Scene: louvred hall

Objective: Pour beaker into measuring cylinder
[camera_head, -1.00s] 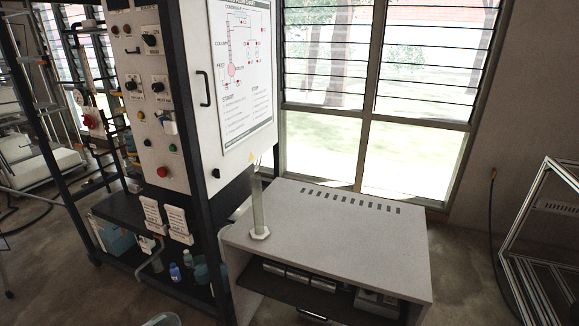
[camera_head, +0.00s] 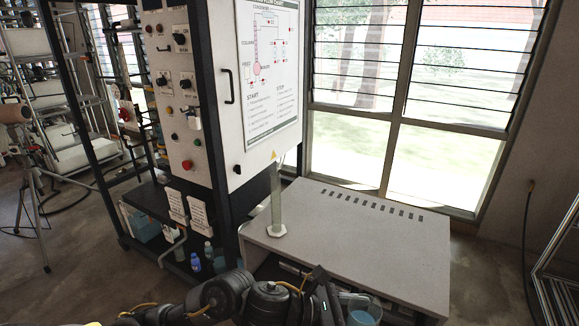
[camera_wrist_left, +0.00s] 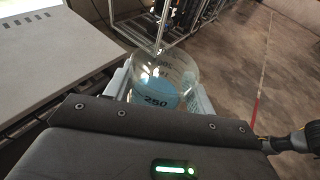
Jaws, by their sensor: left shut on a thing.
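The measuring cylinder (camera_head: 277,208) is a tall clear tube on a pale hexagonal foot. It stands upright on the near left part of the white cabinet top. My left gripper (camera_head: 342,304) is at the bottom of the head view, shut on the beaker (camera_head: 364,317), whose lower part is cut off there. In the left wrist view the glass beaker (camera_wrist_left: 165,75) sits between the pale fingers, marked 250, with blue liquid inside. My right gripper is not in view.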

